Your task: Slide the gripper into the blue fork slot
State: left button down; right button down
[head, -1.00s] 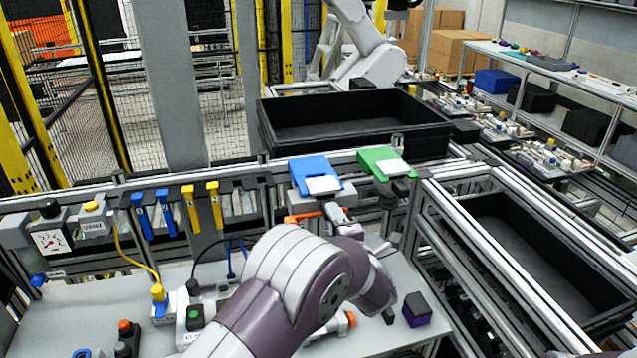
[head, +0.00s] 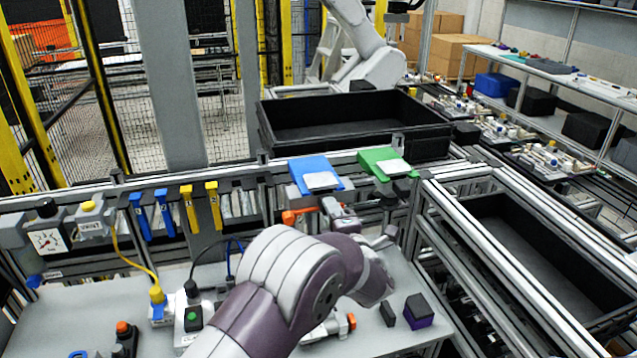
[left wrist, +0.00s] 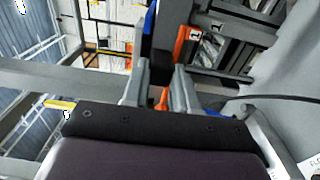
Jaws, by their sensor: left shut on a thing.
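A blue block (head: 316,174) with a white label sits on the rail behind the bench. Two blue forks (head: 152,214) hang from the same rail further left. My left gripper (head: 337,212) is just below and slightly right of the blue block, mostly hidden by its own wrist. In the left wrist view, its fingers (left wrist: 160,88) are close together on a narrow dark part (left wrist: 161,70), whose shape is mostly hidden. An orange piece marked 1 (left wrist: 186,46) lies just beyond the fingers. A blue edge (left wrist: 150,20) shows past the fingertips. My right gripper is out of view.
A green block (head: 383,162) sits right of the blue one. Yellow forks (head: 201,207) hang left. A large black bin (head: 350,122) stands behind the rail. A black and purple box (head: 418,310) stands on the bench near its right edge.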

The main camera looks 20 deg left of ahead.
pick_arm(q)
jog(key=shift+w+a+r, duration=0.1)
jog(key=shift+w+r, duration=0.05)
jog(key=shift+w, duration=0.05)
jog(key=shift+w+a+b, duration=0.2)
jog(key=shift+w+b, duration=0.1)
jog(key=shift+b, duration=0.1)
dwell(0.3)
jog(key=shift+b, duration=0.5)
jog(key=c, duration=0.8)
grip_release()
jog(key=shift+s, duration=0.1)
jog(key=shift+f, duration=0.25)
